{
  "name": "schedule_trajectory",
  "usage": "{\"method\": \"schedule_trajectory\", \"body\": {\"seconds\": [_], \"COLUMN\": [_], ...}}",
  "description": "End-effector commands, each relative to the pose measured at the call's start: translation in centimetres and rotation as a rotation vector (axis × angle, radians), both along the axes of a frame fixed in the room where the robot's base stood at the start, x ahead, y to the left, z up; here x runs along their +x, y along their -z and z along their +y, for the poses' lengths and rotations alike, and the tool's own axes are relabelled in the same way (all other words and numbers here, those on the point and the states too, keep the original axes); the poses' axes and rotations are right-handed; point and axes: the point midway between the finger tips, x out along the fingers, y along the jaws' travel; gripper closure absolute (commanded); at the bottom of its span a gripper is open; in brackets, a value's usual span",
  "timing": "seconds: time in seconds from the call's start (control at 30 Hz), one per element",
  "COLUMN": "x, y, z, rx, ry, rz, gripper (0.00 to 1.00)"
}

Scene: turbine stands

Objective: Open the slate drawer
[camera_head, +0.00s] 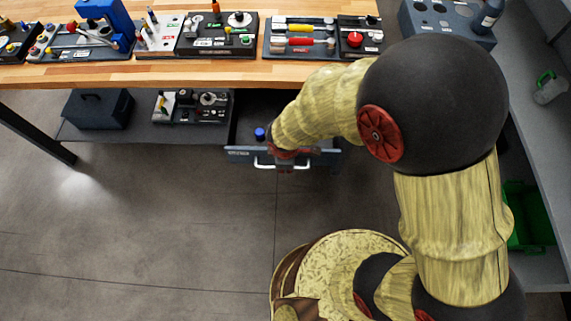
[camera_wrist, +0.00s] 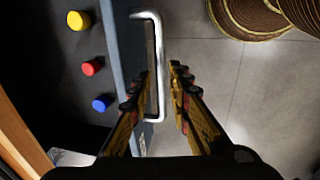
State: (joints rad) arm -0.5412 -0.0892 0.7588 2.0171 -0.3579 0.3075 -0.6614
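The slate drawer (camera_head: 238,154) hangs under the wooden workbench and stands pulled out, its inside showing. In the wrist view its slate front (camera_wrist: 128,40) runs up and down, with a pale bar handle (camera_wrist: 158,60) on it. My gripper (camera_wrist: 155,80) is at the handle with its fingers apart, one on each side of the bar. A gap shows between the bar and the right finger; contact on the left cannot be told. In the head view my arm hides much of the gripper and part of the drawer. Yellow (camera_wrist: 78,20), red (camera_wrist: 91,67) and blue (camera_wrist: 102,102) round-topped pieces are inside the drawer.
The workbench (camera_head: 230,72) above carries several tool trays. A lower shelf (camera_head: 140,133) to the left holds a dark box (camera_head: 98,108) and a tray of parts. A green bin (camera_head: 528,215) stands at the right. The floor (camera_head: 150,220) in front of the drawer is clear on the left.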

Motion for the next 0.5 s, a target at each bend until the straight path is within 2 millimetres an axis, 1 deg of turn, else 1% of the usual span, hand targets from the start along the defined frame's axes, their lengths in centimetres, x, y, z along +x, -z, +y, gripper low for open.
{"method": "schedule_trajectory", "body": {"seconds": [0.03,0.2,0.33,0.5], "x": [-0.1,-0.8,-1.2,-1.6], "y": [-1.2,-4.7,-6.7,-8.2], "z": [0.1,0.1,0.1,0.1], "rx": [0.002,0.002,0.002,0.001], "ry": [-0.001,0.0,0.001,0.0], "rz": [-0.004,-0.004,-0.003,-0.001], "gripper": [0.81,0.81,0.81,0.81]}}
